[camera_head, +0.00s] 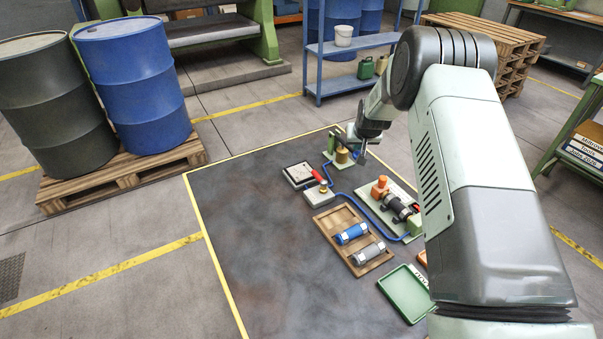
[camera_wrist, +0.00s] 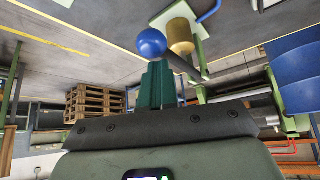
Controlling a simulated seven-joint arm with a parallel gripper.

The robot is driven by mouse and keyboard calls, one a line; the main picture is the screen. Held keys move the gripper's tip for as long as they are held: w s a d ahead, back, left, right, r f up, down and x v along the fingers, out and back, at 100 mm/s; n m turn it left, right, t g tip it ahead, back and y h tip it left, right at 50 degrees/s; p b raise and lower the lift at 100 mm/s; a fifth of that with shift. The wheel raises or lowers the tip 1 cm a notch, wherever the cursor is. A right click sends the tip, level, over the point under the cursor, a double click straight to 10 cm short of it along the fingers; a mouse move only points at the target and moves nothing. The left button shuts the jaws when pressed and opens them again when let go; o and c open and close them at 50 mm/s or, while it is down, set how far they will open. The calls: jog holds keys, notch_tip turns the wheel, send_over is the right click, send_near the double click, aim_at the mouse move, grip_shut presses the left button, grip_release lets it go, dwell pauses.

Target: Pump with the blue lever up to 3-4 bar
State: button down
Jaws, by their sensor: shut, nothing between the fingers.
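The pump, with a green frame and a brass cylinder (camera_head: 342,156), stands at the far end of the dark mat in the head view. The brass cylinder also shows in the wrist view (camera_wrist: 180,36). The lever's blue ball knob (camera_wrist: 151,43) is just beyond my fingertips in the wrist view; a dark bar runs near it. My gripper (camera_wrist: 157,66) has its green fingers together with nothing between them. I cannot tell if the fingertips touch the knob. In the head view my gripper (camera_head: 363,155) is beside the pump. No pressure reading is legible.
A red-handled valve block (camera_head: 318,194) and a white-topped box (camera_head: 299,174) stand left of the blue hose. A wooden tray (camera_head: 357,268) holds a blue and a grey cylinder. A clamp fixture (camera_head: 397,207) and a green tray (camera_head: 403,296) lie at right. The mat's left side is clear.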

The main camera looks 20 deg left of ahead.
jog(key=shift+f, duration=0.65)
jog(key=shift+r, duration=2.55)
jog(key=shift+f, duration=0.1)
